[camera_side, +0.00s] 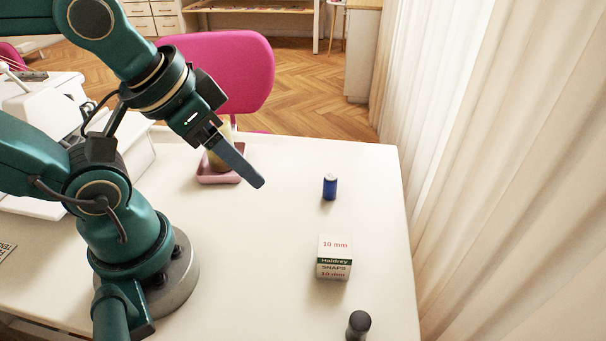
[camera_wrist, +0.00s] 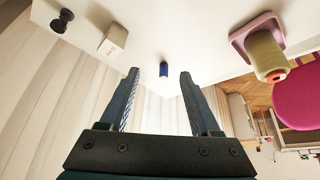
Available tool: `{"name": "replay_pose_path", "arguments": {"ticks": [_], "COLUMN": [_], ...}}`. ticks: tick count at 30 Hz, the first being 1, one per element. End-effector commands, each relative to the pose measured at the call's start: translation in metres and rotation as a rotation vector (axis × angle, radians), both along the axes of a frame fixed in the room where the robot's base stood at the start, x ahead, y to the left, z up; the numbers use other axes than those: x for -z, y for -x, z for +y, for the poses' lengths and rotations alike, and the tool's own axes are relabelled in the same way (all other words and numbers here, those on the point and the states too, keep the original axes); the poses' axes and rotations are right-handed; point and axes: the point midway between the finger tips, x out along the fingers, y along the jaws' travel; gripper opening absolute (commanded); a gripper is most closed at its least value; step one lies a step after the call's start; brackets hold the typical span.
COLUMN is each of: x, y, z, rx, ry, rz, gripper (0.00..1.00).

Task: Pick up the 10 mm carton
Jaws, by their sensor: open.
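The 10 mm carton (camera_side: 334,258) is a small white box with a green band and red lettering, upright on the white table toward the front right in the side view. In the wrist view the carton (camera_wrist: 113,40) shows at the upper left, outside the jaws. My gripper (camera_side: 256,180) is in the air, up and to the left of the carton in the side view, well apart from it. In the wrist view my gripper (camera_wrist: 160,76) has its two fingers spread with nothing held between them.
A blue spool (camera_side: 330,186) stands behind the carton. A black-topped cylinder (camera_side: 358,325) stands in front of it. A pink tray (camera_side: 219,176) with a yellowish cone (camera_wrist: 264,52) stands partly behind my gripper. A white machine (camera_side: 45,105) is at the left. The table around the carton is clear.

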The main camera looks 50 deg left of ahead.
Motion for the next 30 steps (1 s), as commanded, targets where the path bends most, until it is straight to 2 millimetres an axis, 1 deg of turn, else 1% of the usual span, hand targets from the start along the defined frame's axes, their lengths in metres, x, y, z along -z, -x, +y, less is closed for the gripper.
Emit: {"name": "replay_pose_path", "arguments": {"ticks": [12, 13, 14, 15, 16, 24, 26, 29, 30], "x": [0.000, 0.000, 0.000, 0.000, 0.000, 0.000, -0.002, -0.010, -0.016], "y": [0.000, 0.000, 0.000, 0.000, 0.000, 0.000, -0.003, -0.018, -0.028], "z": [0.000, 0.000, 0.000, 0.000, 0.000, 0.000, 0.000, 0.004, 0.007], "rx": [0.000, 0.000, 0.000, 0.000, 0.000, 0.002, 0.007, 0.027, 0.042], "ry": [0.000, 0.000, 0.000, 0.000, 0.000, -0.001, -0.004, -0.038, -0.068], "rz": [0.000, 0.000, 0.000, 0.000, 0.000, 0.000, -0.015, -0.098, -0.155], "gripper": [0.64, 0.67, 0.79, 0.94, 0.99, 0.99, 0.99, 0.99, 0.99]}}
